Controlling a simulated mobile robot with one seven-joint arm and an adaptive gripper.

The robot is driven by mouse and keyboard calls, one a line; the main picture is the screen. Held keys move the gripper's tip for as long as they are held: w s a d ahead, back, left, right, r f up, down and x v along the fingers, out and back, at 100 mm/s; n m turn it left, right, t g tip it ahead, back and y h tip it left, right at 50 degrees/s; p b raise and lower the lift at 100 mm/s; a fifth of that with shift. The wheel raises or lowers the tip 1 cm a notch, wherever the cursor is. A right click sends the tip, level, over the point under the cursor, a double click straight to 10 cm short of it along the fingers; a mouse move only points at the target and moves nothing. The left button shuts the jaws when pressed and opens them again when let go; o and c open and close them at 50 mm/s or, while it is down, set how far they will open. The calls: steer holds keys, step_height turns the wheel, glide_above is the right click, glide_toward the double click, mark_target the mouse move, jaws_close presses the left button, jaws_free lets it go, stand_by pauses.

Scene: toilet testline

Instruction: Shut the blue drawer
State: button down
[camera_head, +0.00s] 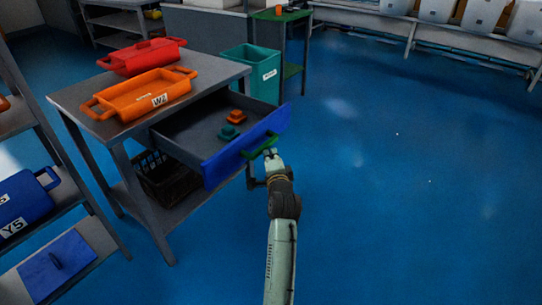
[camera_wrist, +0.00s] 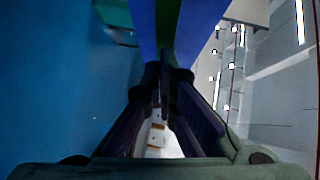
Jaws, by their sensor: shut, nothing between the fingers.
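The blue drawer front (camera_head: 246,146) is on an open drawer that sticks out from the grey table toward the right. A green handle (camera_head: 264,146) is on its outer face. Inside lie a teal item (camera_head: 229,133) and an orange item (camera_head: 236,117). My gripper (camera_head: 270,153) is shut and empty, at the handle on the outer side of the front; whether it touches cannot be told. In the wrist view the blue front (camera_wrist: 143,25) and the green handle (camera_wrist: 166,25) show just beyond my fingers (camera_wrist: 160,75).
The table top (camera_head: 80,95) bears an orange tray (camera_head: 145,95) and a red tray (camera_head: 141,57). A dark crate (camera_head: 165,178) sits on the shelf below the drawer. A teal bin (camera_head: 251,70) stands behind. The blue floor (camera_head: 400,180) at right is clear.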

mark_target(207, 133)
steer(key=w+a, duration=0.2)
steer(key=a, duration=0.1)
steer(key=w+a, duration=0.3)
steer(key=a, duration=0.1)
steer(key=w+a, duration=0.3)
steer(key=a, duration=0.1)
steer(key=shift+a+f, duration=0.1)
steer(key=shift+a, duration=0.1)
steer(key=w+a+b, duration=0.2)
steer(key=w+a, duration=0.1)
steer(key=a, duration=0.1)
steer(key=w+a+b, duration=0.3)
steer(key=a, duration=0.1)
steer(key=w+a+b, duration=0.3)
steer(key=a, duration=0.1)
steer(key=shift+w+a+r, duration=0.15)
steer(key=shift+a+r, duration=0.05)
steer(key=shift+a, duration=0.1)
